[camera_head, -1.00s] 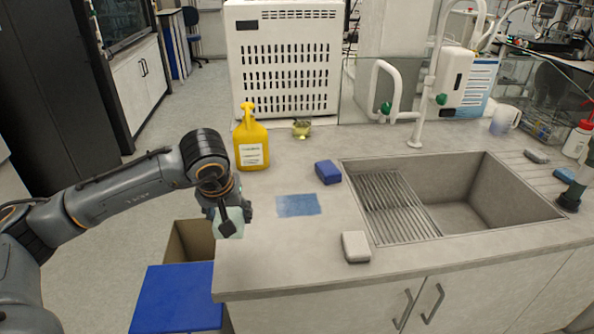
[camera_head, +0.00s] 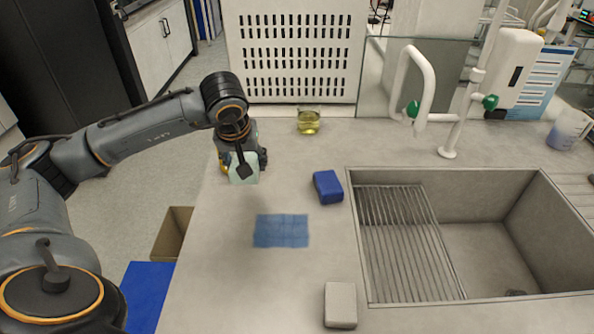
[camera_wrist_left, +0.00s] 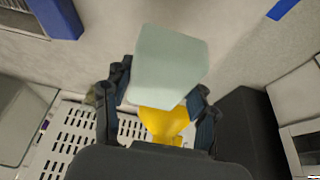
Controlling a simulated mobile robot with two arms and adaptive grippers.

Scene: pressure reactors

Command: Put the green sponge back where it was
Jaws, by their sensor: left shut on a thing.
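The pale green sponge (camera_head: 244,169) is held in my left gripper (camera_head: 240,160), above the left part of the counter in the head view. In the left wrist view the sponge (camera_wrist_left: 168,66) sits between the two dark fingers of the left gripper (camera_wrist_left: 160,100), which are shut on it. A blue sponge (camera_head: 328,187) and a grey-white sponge (camera_head: 341,305) lie on the counter left of the sink. A flat blue cloth (camera_head: 281,231) lies between them and the arm. My right gripper is in neither view.
The yellow bottle (camera_wrist_left: 165,123) is mostly hidden behind my left gripper in the head view. A small beaker with yellow liquid (camera_head: 309,122) stands near the vented white box (camera_head: 296,55). The sink (camera_head: 500,245) is at right. The counter's front left is clear.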

